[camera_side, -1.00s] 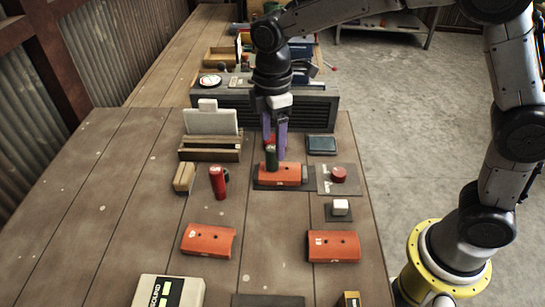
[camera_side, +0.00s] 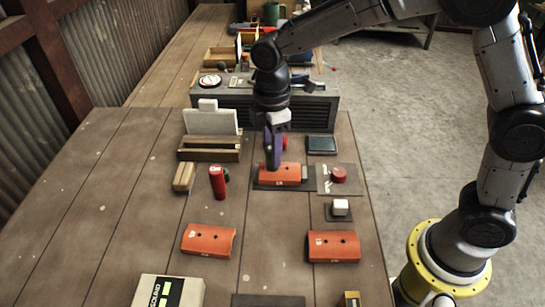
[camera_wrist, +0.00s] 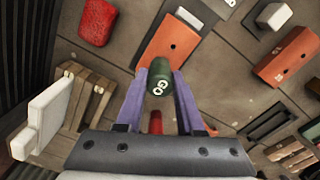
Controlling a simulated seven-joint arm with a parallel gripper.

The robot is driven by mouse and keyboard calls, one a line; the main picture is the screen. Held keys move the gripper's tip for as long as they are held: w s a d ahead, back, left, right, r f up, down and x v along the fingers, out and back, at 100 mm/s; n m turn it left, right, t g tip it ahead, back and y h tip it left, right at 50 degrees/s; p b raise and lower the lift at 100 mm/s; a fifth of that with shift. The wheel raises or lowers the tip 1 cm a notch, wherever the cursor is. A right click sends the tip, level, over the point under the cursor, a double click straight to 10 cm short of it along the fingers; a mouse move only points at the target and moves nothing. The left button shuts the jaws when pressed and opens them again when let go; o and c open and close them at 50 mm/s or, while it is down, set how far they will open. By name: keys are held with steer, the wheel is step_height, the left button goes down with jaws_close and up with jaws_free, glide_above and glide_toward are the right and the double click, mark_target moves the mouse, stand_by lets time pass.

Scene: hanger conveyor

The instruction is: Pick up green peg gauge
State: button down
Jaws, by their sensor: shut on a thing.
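The green peg gauge (camera_wrist: 159,82), marked "GO", shows in the wrist view between my gripper's purple fingers (camera_wrist: 160,78), which are shut on it. The block (camera_wrist: 171,46) has an open hole in the wrist view. The peg is at the block's near end there; I cannot tell whether it is still seated in the block.
A red button (camera_side: 339,174) and a white cube (camera_side: 340,207) are to the right. Two more orange blocks (camera_side: 208,240) (camera_side: 333,246) lie in front. A wooden rack (camera_side: 210,154) stands behind left. Bare table lies at left.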

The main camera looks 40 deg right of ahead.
steer(key=shift+r, duration=0.1)
steer(key=shift+r, duration=0.45)
step_height(320, 180, up, 2)
steer(key=shift+r, duration=0.2)
steer(key=s+d+r, duration=0.4)
steer(key=s+r, duration=0.6)
steer(key=s, duration=0.3)
steer(key=w+a+f, duration=0.1)
steer(key=w+f, duration=0.9)
steer(key=shift+w+a, duration=0.3)
steer(key=shift+a, duration=0.1)
steer(key=shift+f, duration=1.7)
stand_by(0.6)
